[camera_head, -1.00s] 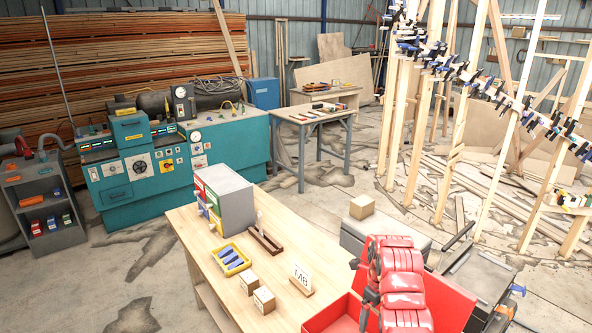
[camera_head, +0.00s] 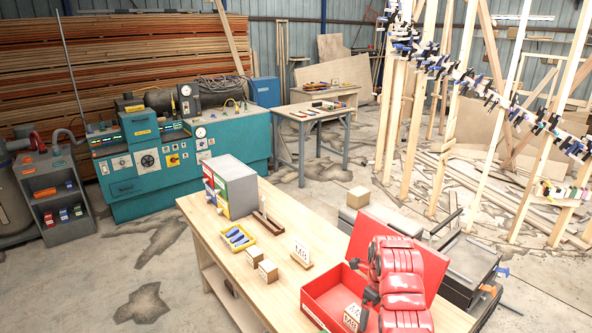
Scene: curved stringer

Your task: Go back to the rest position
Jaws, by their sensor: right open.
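My right arm, red and scuffed, comes in at the bottom right, and its gripper (camera_head: 364,284) is over the open red toolbox (camera_head: 326,287). The gripper is open, but its fingers are partly hidden by the arm, and I see nothing held in it. A small labelled box (camera_head: 352,317) lies in the toolbox beside the arm. My left gripper is not in view.
A carton (camera_head: 358,197) stands behind the toolbox. Open floor lies to the left.

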